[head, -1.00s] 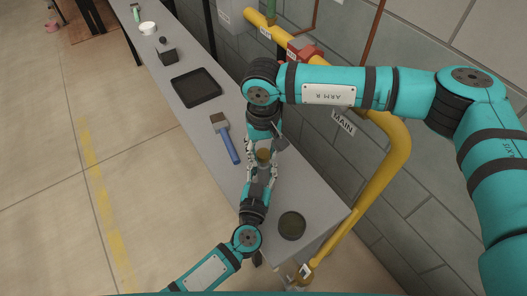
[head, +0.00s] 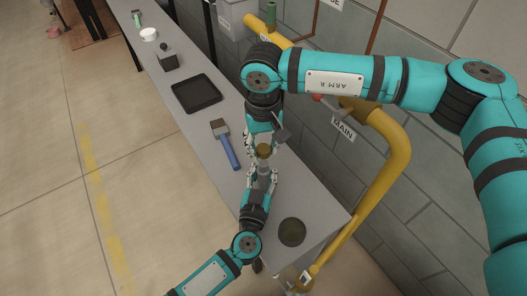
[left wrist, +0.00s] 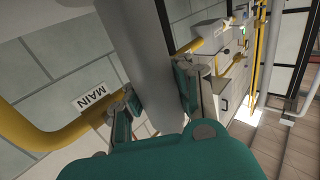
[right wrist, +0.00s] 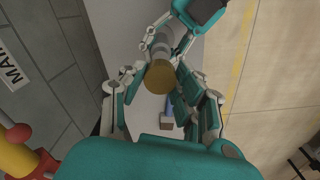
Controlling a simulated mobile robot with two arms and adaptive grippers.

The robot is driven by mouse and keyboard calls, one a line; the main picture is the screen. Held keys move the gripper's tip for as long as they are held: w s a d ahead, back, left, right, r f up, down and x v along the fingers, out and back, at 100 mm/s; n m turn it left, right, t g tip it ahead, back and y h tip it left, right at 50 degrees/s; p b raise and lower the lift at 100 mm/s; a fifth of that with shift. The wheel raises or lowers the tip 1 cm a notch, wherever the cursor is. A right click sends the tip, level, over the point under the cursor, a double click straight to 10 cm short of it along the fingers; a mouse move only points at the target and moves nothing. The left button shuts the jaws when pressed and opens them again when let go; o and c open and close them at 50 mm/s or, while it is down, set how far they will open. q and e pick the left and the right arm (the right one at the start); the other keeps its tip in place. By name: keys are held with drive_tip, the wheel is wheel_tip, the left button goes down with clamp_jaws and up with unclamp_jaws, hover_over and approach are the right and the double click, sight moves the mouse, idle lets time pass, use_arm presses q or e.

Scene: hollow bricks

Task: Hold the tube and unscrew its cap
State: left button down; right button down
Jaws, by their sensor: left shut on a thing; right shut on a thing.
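The tube (right wrist: 164,45) is grey with a brown-gold cap (right wrist: 160,78); the cap also shows in the head view (head: 263,150). My left gripper (head: 263,179) is shut on the tube's body from the near side, above the bench. In the left wrist view the large grey tube (left wrist: 140,50) passes between the left fingers. My right gripper (right wrist: 160,92) comes from the far side with its fingers around the cap, shut on it. Its fingertip contact is partly hidden in the head view.
The grey bench (head: 300,188) carries a blue-handled brush (head: 226,146), a black tray (head: 197,92), a dark block with a knob (head: 168,60), a white cup (head: 149,35) and a dark round disc (head: 291,232). Yellow pipe (head: 388,165) runs along the wall at right.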

use_arm(q)
drive_tip(key=c, duration=1.1)
unclamp_jaws()
